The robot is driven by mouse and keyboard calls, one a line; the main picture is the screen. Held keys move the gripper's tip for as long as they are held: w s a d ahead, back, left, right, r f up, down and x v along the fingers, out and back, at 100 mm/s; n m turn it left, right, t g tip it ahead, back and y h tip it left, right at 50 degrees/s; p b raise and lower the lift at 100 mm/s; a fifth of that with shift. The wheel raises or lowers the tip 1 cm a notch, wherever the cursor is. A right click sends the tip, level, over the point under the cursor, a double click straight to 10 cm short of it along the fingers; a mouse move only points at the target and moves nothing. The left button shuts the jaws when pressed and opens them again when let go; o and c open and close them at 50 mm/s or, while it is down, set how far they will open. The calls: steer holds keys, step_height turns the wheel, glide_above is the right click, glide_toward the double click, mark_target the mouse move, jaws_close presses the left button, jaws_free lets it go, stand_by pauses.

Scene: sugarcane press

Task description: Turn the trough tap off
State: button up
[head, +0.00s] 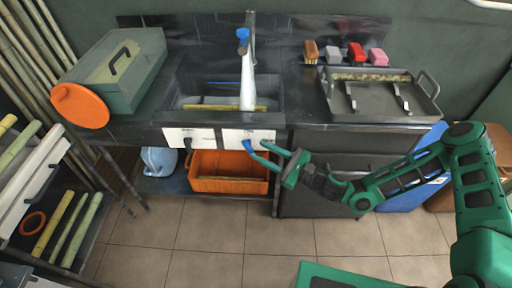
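A sink trough (275,92) is set into the dark counter. A tap with a blue top (242,34) stands behind it, and a white column, perhaps water, reaches down from it into the trough. On the front panel below are two white labels with small unreadable print. A blue lever (247,146) is at the right label (234,134), and a dark lever (187,144) is at the left one (178,135). My gripper (257,150) is open, its green fingers apart, with the tips close to the blue lever; contact cannot be told.
An orange crate (203,185) and a light blue jug (158,160) are on the shelf below. A green box (143,85) is at left. The tiled floor (215,235) in front is clear.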

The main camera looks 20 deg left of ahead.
mark_target(249, 145)
steer(key=x, duration=0.4)
steer(key=shift+w+a, duration=0.1)
steer(key=shift+a, duration=0.3)
